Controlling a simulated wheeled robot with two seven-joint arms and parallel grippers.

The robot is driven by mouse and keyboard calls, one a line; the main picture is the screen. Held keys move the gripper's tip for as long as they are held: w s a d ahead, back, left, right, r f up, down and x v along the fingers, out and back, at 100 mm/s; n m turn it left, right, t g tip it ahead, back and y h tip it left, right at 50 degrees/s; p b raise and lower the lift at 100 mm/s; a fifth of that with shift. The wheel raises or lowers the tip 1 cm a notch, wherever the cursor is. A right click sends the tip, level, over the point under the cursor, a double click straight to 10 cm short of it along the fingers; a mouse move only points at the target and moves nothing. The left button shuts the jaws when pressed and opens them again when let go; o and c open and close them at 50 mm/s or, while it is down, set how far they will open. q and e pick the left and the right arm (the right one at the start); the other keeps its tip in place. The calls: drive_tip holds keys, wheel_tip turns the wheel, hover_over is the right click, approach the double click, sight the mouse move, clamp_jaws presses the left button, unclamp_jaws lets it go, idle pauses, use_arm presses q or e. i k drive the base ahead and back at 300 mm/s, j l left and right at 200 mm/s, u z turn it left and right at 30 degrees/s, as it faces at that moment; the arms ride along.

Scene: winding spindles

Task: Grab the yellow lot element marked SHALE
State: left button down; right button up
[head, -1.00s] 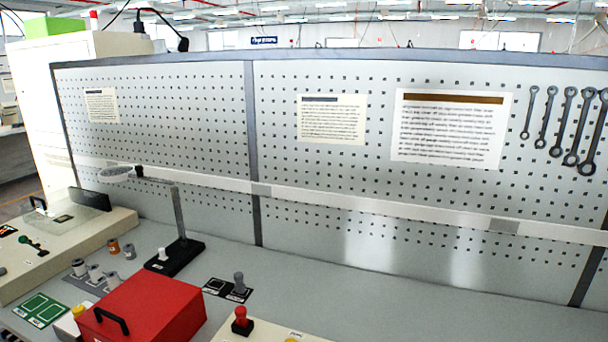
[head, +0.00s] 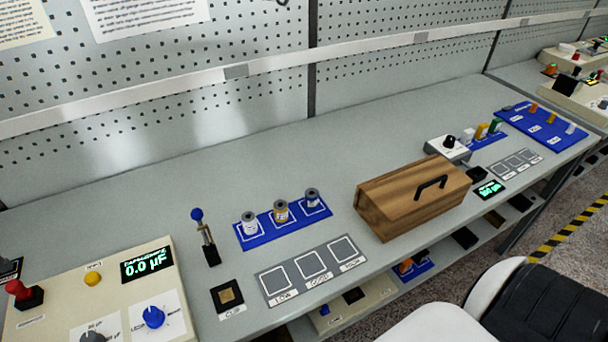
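In the head view, several small pieces have yellow or orange colour. A yellow-banded cylinder (head: 281,211) stands in the middle of a blue mat (head: 300,219), between a whitish cylinder (head: 249,223) and a dark grey one (head: 312,198). Farther right, a small yellow upright piece (head: 481,131) stands between a white piece (head: 469,136) and a green piece (head: 495,126). I cannot read the word SHALE on any of them; the lettering is too small. Neither of my grippers is in view.
A wooden box (head: 392,204) with a black handle stands on the bench right of the blue mat. Grey marked squares (head: 311,265) lie in front. A capacitance panel (head: 110,295) fills the lower left. A blue board (head: 545,127) is at the far right. Bare bench (head: 110,200) lies behind.

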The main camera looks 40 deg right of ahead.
sight(280, 208)
drive_tip(key=z, duration=0.9)
